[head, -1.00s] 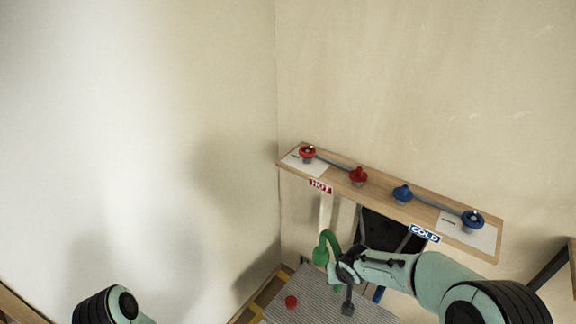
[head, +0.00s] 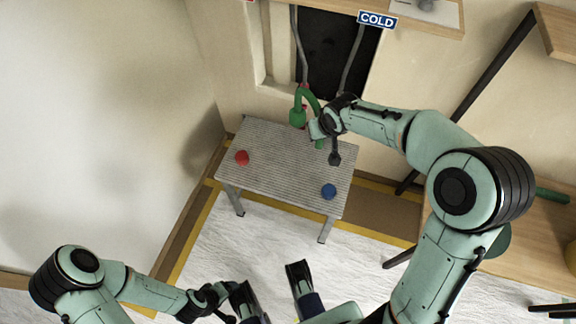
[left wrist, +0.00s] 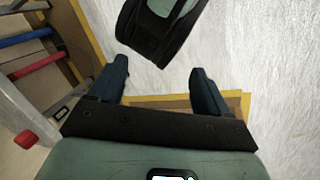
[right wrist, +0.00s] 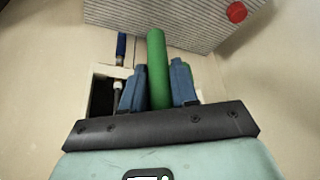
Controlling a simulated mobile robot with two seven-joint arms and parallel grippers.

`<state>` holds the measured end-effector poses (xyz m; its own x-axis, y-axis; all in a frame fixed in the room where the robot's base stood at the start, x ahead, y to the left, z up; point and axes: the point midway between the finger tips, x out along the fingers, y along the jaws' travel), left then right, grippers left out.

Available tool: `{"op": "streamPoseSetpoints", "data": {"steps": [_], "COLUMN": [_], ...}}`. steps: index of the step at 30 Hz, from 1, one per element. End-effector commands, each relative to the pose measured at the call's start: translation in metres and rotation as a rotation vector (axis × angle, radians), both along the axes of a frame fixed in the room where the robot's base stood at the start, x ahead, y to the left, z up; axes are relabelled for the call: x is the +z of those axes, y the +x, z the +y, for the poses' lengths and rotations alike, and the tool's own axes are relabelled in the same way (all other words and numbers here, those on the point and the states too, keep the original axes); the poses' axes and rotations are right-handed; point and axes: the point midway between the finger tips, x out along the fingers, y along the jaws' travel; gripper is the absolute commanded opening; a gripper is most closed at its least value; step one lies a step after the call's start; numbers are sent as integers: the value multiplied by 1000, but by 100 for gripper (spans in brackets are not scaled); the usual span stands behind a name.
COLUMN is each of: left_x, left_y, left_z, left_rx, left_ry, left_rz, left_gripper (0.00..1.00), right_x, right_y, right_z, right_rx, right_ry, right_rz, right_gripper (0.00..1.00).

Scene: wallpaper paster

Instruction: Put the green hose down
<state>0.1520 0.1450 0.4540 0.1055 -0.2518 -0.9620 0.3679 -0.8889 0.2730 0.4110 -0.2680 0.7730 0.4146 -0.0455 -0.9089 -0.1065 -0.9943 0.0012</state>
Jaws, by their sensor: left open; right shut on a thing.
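The green hose (head: 298,112) is bent in an arch at the back edge of the grey ribbed table (head: 270,172). My right gripper (right wrist: 154,72) is shut on it; in the right wrist view the hose (right wrist: 157,48) passes between both fingers toward the table. In the head view the gripper and wrist partly hide the hose, and I cannot tell whether it touches the table top. My left gripper (left wrist: 160,78) is open and empty above the pale floor, well in front of the table.
A red round piece (head: 242,157) and a blue one (head: 329,190) sit on the table, with free room between them. Behind is a dark wall opening (head: 335,60) with grey pipes, below a shelf with a COLD sign (head: 377,19). A wooden bench (head: 545,235) stands at right.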

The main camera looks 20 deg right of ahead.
Motion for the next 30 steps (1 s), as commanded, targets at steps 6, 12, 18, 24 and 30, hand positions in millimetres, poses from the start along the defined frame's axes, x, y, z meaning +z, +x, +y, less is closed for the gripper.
{"op": "streamPoseSetpoints", "data": {"steps": [6,12,18,24,30], "left_x": [-18,-33,-50,-63,-71], "left_y": [7,26,50,61,49], "left_z": [3,12,25,34,35], "left_rx": [7,28,54,70,68], "left_ry": [8,33,63,84,83], "left_rz": [-16,-66,-127,-154,-116], "left_gripper": [78,78,78,78,78], "right_x": [-17,-65,-119,-157,-169], "right_y": [3,2,3,3,4], "right_z": [-7,-7,-6,-6,-6], "right_rx": [-4,-4,-5,-4,-4], "right_ry": [-1,-2,-2,-1,0], "right_rz": [-8,-3,-5,-7,-10], "right_gripper": [0,0,0,0,0]}}
